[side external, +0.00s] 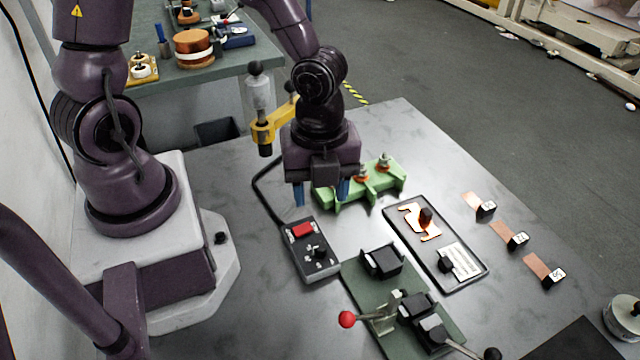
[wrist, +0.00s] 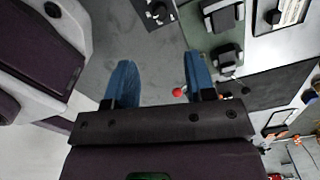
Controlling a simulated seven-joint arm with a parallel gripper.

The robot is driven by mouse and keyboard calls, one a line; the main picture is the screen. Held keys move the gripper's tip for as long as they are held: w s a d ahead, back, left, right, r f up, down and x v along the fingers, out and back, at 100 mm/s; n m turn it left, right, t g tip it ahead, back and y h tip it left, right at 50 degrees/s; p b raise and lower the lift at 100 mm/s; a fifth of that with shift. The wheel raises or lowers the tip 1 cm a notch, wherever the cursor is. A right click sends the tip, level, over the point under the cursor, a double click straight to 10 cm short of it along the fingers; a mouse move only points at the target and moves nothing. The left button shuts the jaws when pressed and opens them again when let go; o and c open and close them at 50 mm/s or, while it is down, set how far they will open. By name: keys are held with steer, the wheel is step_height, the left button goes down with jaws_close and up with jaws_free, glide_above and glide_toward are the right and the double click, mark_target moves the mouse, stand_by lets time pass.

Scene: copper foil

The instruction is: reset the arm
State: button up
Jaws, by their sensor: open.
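My gripper (side external: 322,192) hangs over the grey table, its blue fingers pointing down and spread apart. In the side view it is above and behind the control box (side external: 312,250) with a red button, in front of the green fixture (side external: 370,183). In the wrist view my gripper (wrist: 157,82) is open with nothing between the blue fingers. Bare grey table shows past the fingertips. The side view does not show clearly how high the fingertips are above the table.
A dark green base with black blocks and a red-knobbed lever (side external: 347,319) stands at the front. A black-rimmed tray (side external: 463,284) holds a copper piece. Copper strips with black tags (side external: 510,236) lie at right. A yellow-armed press (side external: 266,130) stands behind my gripper. Bare table (side external: 225,180) lies left.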

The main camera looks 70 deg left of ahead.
stand_by(0.3)
steer(key=s+a+r+n+y, duration=0.2)
steer(key=a+r+n, duration=0.4)
steer(key=n, duration=0.7)
steer(key=s+a+r+n+t+h, duration=0.2)
steer(key=r+n+t, duration=0.3)
steer(key=r, duration=0.8)
steer(key=s+n, duration=0.1)
steer(key=n, duration=0.2)
steer(key=shift+a+t, duration=0.3)
steer(key=shift+a, duration=0.05)
